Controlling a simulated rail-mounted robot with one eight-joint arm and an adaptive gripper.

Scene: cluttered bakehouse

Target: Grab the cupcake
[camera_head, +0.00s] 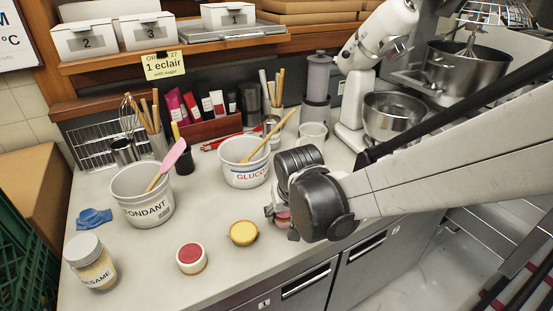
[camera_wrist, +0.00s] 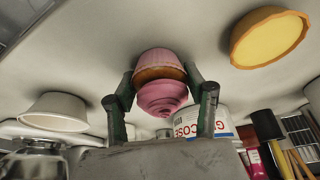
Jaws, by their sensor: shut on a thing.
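The cupcake (camera_wrist: 160,85) has pink swirled frosting and a pink wrapper with a brown band of cake between. In the wrist view it sits between the two dark green fingers of my gripper (camera_wrist: 162,95), which is shut on it. In the head view my gripper (camera_head: 281,214) is over the counter's front part, and only a small pink bit of the cupcake (camera_head: 284,219) shows beneath it. My wrist hides the rest. I cannot tell whether the cupcake touches the counter.
A yellow tart (camera_head: 243,233) lies just left of my gripper, with a red-topped pot (camera_head: 192,258) farther left. The glucose tub (camera_head: 243,176) stands behind, the fondant tub (camera_head: 144,209) left. A sesame jar (camera_head: 94,275) is front left. Bare counter lies between them.

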